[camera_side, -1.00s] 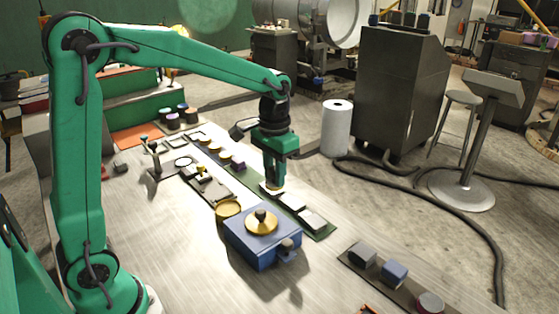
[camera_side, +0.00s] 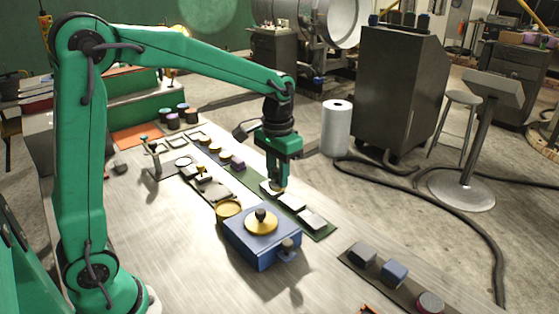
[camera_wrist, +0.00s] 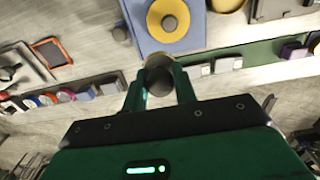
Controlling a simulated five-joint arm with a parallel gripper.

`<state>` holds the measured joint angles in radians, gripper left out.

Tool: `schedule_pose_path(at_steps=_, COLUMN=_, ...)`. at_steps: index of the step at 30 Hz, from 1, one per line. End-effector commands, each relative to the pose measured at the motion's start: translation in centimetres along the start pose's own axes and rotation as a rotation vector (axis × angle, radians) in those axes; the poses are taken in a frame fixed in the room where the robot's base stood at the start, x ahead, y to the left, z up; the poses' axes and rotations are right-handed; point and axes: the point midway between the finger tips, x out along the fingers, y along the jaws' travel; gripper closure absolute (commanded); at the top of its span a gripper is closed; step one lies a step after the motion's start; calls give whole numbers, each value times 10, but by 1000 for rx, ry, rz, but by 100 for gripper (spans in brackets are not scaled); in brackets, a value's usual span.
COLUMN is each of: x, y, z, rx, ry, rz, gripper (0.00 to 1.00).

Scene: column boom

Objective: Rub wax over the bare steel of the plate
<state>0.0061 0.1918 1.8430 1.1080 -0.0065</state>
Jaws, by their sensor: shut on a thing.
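My gripper (camera_side: 280,185) points down at the green strip, in line with its light blocks in the side view. In the wrist view my gripper (camera_wrist: 159,84) is shut on a small round dark piece (camera_wrist: 158,78); the fingers hide part of it. A grey flat plate-like piece (camera_side: 216,192) with yellow bits lies left of my gripper; a corner shows in the wrist view (camera_wrist: 285,9). I cannot tell its bare steel from any coating. A blue box (camera_side: 245,241) carries a yellow disc (camera_side: 254,226) with a dark knob. A yellow round tin (camera_side: 228,209) stands beside the box.
The green strip (camera_side: 322,233) holds light blocks (camera_side: 292,201). A dark strip (camera_side: 346,258) with several blocks lies at front right. A small stand (camera_side: 153,160) rises at the left. Bare table (camera_side: 170,235) lies left of the blue box.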

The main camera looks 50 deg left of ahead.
Motion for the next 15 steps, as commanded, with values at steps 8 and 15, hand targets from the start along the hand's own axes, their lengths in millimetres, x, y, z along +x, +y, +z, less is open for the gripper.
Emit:
schedule_pose_path(at_steps=8, x=16, y=14, z=-32, rx=3, ry=-1, rz=0, gripper=91)
schedule_pose_path(at_steps=15, x=41, y=34, z=-69, rx=3, ry=-2, rz=0, gripper=91)
